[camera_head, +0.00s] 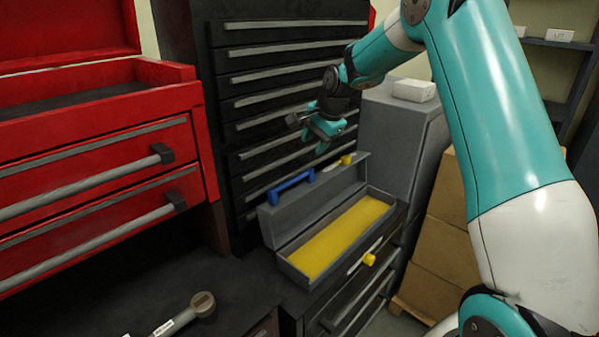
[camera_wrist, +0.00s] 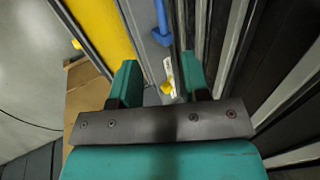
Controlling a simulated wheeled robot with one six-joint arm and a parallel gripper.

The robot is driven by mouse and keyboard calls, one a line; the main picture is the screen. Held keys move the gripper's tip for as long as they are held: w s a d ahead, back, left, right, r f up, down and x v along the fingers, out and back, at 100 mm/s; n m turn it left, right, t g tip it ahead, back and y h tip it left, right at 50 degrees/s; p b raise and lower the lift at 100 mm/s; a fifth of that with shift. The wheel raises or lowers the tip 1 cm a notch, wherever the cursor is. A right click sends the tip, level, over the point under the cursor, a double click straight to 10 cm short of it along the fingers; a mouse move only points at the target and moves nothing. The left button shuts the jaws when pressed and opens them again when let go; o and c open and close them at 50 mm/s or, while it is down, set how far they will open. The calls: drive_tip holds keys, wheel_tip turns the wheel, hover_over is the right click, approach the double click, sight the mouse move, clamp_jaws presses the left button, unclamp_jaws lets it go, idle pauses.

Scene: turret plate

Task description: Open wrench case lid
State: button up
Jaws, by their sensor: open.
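The wrench case (camera_head: 292,268) is a long grey box with a yellow bed (camera_head: 342,238), on a dark cabinet. Its lid (camera_head: 322,201) stands raised along the back side, so the case is open. A blue handle (camera_head: 291,186) and a yellow latch piece (camera_head: 346,160) show at the lid's top edge. Another yellow latch piece (camera_head: 369,260) is on the front wall. My gripper (camera_head: 325,130) is above and behind the lid, apart from it, open and empty. In the wrist view, my fingers (camera_wrist: 160,78) are spread, with the blue handle (camera_wrist: 161,18) beyond them.
A red tool chest (camera_head: 100,150) stands at left and a tall black drawer cabinet (camera_head: 290,80) behind the case. Cardboard boxes (camera_head: 445,215) are stacked at right. A grey tool with a round head (camera_head: 203,304) lies on the dark surface in front.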

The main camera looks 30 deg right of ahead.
sight(298, 177)
drive_tip(key=p+x, duration=0.3)
drive_tip(key=x, duration=1)
drive_tip(key=shift+a+f+p, duration=0.15)
drive_tip(key=shift+f+p, duration=0.05)
drive_tip(key=shift+p, duration=0.1)
clamp_jaws()
